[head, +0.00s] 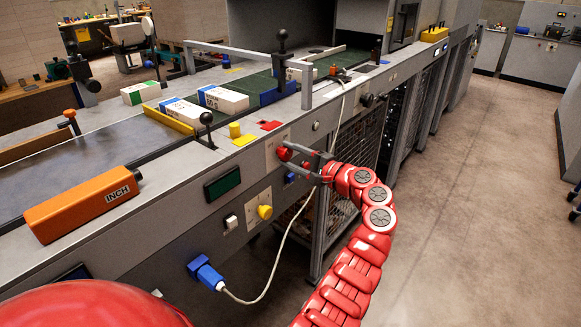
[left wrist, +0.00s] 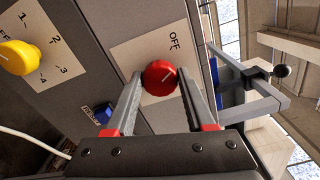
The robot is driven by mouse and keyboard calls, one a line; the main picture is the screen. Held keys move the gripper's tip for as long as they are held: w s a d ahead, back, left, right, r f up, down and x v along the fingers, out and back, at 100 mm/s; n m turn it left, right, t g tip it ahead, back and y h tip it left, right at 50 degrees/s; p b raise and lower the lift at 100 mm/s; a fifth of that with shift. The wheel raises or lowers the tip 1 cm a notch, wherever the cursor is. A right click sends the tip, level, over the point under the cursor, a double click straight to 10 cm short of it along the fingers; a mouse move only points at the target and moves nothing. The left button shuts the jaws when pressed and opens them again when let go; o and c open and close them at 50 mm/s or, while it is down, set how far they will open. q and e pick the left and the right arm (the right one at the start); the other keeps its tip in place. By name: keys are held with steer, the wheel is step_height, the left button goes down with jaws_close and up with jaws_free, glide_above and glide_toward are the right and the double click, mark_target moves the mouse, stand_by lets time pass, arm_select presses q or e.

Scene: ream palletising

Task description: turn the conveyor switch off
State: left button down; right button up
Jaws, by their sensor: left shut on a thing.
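The conveyor switch is a red round knob (head: 284,153) on a pale plate on the machine's front panel. In the left wrist view the red knob (left wrist: 160,77) has a short pale mark slanting up and to the right. The word OFF is printed on the plate above it. My left gripper (head: 300,158) is shut on the red knob, with one finger (left wrist: 132,95) on each side of it. Much of the plate is hidden by the fingers. My right gripper is not in view.
A yellow knob (head: 265,212), a blue plug (head: 207,272) with a pale cable and a green display (head: 222,184) are on the same panel. An orange INCH pendant (head: 85,205) lies on the machine's top. Paper reams (head: 222,99) lie on the conveyor. The floor at right is clear.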

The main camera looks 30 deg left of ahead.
arm_select(q)
steer(key=shift+f+n+b, duration=0.1)
steer(key=shift+n+b, duration=1.45)
steer(key=shift+n, duration=0.05)
steer(key=shift+c, duration=1.3)
jaws_free()
steer(key=s+d+b, duration=0.1)
steer(key=d, duration=1.6)
steer(key=shift+s+d, duration=0.2)
steer(key=shift+d, duration=0.05)
steer(key=shift+w, duration=0.1)
